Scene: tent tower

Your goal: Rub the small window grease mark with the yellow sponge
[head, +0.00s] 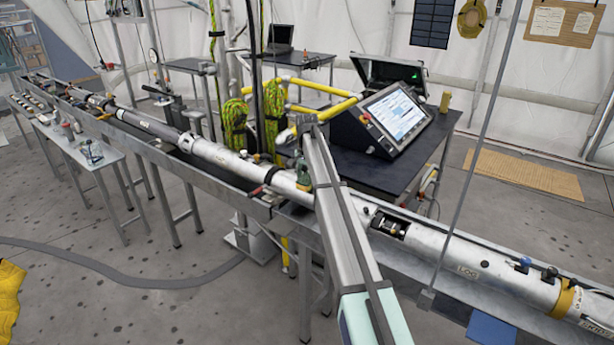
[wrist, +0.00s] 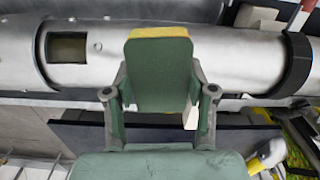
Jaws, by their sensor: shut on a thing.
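The yellow sponge (wrist: 160,32) is in the wrist view, with a yellow edge on top and a broad dark green face towards the camera. My gripper (wrist: 158,80) is shut on it, one finger on each side. Behind it runs a silver tube with a small rectangular window (wrist: 67,47), dark yellowish inside, left of the sponge. The sponge overlaps the tube in the picture, apart from the window; I cannot tell whether it touches the tube. No grease mark can be made out. In the head view my gripper (head: 303,172) is small and green by the tube.
The long silver tube (head: 455,262) lies in a metal trough across the view. A dark table with a control console (head: 395,112) and a yellow rail stands behind. A thin upright pole (head: 468,160) stands right of my arm. Rope coils (head: 273,112) hang behind the trough.

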